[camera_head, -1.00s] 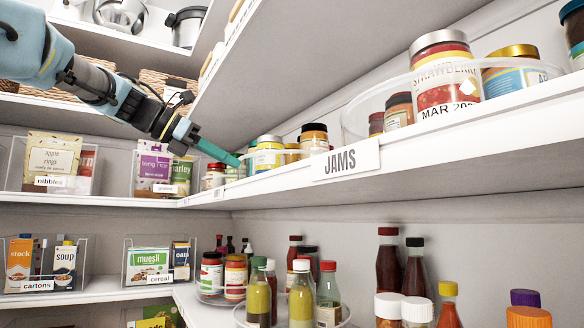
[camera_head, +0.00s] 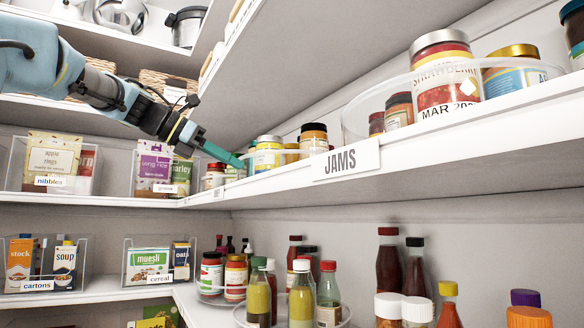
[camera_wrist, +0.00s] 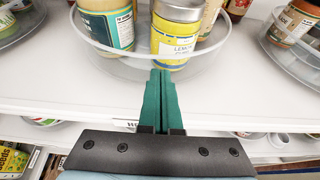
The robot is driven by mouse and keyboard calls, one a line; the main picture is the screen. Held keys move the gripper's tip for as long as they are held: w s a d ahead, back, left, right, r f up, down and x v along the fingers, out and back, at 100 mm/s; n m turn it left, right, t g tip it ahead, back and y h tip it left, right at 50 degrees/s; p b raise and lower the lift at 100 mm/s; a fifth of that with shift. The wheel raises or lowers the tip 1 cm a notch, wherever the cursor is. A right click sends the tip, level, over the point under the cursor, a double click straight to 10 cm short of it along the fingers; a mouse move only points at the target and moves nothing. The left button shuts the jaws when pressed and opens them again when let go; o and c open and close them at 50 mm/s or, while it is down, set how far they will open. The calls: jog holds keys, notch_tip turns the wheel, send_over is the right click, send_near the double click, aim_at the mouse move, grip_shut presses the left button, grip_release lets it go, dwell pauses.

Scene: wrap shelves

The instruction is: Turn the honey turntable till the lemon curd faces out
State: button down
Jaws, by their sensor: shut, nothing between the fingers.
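My gripper (camera_head: 240,164) is shut and empty, its green fingers pressed together, and it also shows in the wrist view (camera_wrist: 161,78). The fingertips are at the front rim of the honey turntable (camera_wrist: 112,54), a clear round tray with a raised wall; I cannot tell whether they touch it. The lemon curd (camera_wrist: 177,40), a jar with a yellow label reading "LEMON" and a silver lid, stands at the front of that tray, just beyond the fingertips. In the head view a yellow-labelled jar (camera_head: 268,157) stands beside the fingertips. A teal-labelled jar (camera_wrist: 107,24) stands left of the lemon curd.
A second clear turntable (camera_head: 352,126) with a strawberry jar (camera_head: 446,82) stands nearer on the same shelf, behind the JAMS label (camera_head: 347,161). The wrist view shows another turntable (camera_wrist: 284,52) at the right. The white shelf front between them is bare.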

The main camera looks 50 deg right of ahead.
jog(key=shift+w+d, duration=0.1)
jog(key=shift+w, duration=0.85)
jog(key=shift+w+d, duration=0.45)
jog(key=shift+w, duration=0.15)
jog(key=shift+w+d, duration=0.4)
jog(key=shift+w, duration=0.2)
jog(key=shift+a, duration=0.1)
jog(key=shift+w+a, duration=0.45)
jog(key=shift+a, duration=0.25)
jog(key=shift+w+a, duration=0.45)
jog(key=shift+a, duration=0.25)
jog(key=shift+w+a, duration=0.1)
